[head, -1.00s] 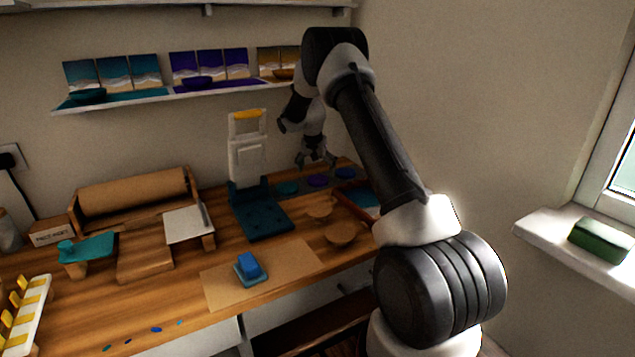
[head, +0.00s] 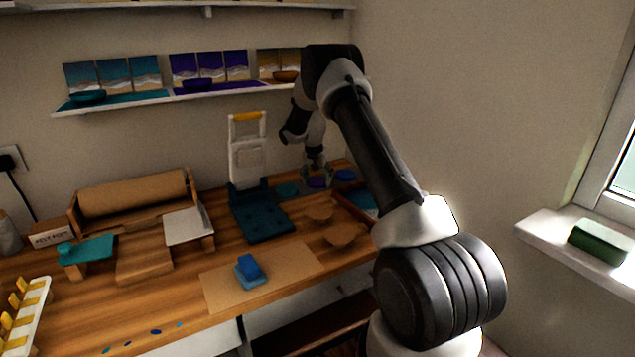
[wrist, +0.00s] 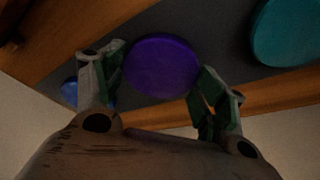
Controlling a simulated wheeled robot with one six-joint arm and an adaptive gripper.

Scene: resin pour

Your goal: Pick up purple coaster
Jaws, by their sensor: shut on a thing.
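The purple coaster (wrist: 161,67) is a round disc, seen from above between my two fingers in the wrist view. In the head view the purple coaster (head: 317,183) shows at the back right of the bench, partly hidden by my gripper. My gripper (wrist: 160,80) is shut on it, one finger at each side of its edge. In the head view my gripper (head: 316,172) is down at the coaster's height. The coaster lies flat over a dark grey strip (wrist: 215,35); I cannot tell whether it still touches the strip.
A teal coaster (wrist: 288,32) lies on one side and a blue coaster (wrist: 70,92) on the other, both close. A teal press with a white lever (head: 262,222) stands left of my gripper. A tray with a reddish rim (head: 352,208) lies in front. The wall is just behind.

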